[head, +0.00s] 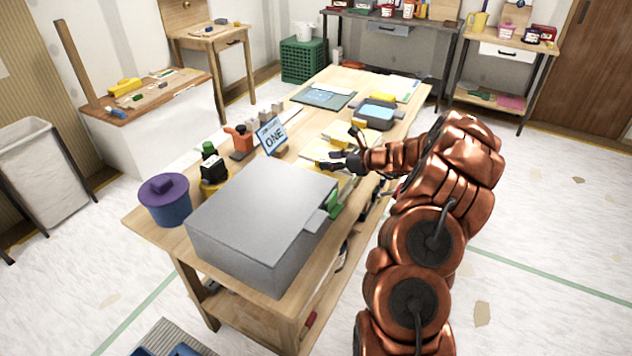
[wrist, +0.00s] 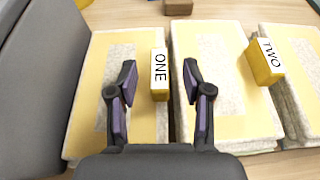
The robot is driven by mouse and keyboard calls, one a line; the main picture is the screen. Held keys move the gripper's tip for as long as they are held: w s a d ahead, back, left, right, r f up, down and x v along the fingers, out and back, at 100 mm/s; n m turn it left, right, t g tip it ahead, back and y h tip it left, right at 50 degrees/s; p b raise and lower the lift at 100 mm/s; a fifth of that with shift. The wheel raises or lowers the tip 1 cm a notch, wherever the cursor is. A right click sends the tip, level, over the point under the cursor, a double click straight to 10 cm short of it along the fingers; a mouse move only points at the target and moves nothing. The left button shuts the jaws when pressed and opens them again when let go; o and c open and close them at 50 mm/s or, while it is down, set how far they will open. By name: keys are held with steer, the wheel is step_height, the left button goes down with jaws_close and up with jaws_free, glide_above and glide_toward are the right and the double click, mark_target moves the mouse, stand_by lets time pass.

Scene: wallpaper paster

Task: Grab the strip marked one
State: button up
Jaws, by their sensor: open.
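My gripper (wrist: 160,84) is open in the wrist view, with its dark, purple-padded fingers spread. A yellow block marked ONE (wrist: 160,74) shows between the fingertips, untouched as far as I can see. It sits at the right edge of a pale yellow strip (wrist: 88,115) with a whitish, rough edge. A second strip (wrist: 233,118) lies to the right, with a yellow block marked TWO (wrist: 265,61) at its upper right. In the head view my gripper (head: 338,162) is low over the table beside the pale strips, which are partly hidden. A blue-white sign (head: 271,137) there reads ONE.
A large grey box (head: 262,215) stands at the table's near end, close to my gripper; a grey wall (wrist: 35,75) fills the wrist view's left side. A purple-lidded bucket (head: 165,199) and small bottles stand to the left. A green mat (head: 307,99) lies farther back.

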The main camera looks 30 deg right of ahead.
steer(key=shift+x, duration=1.4)
steer(key=shift+s+f, duration=0.1)
jaws_close()
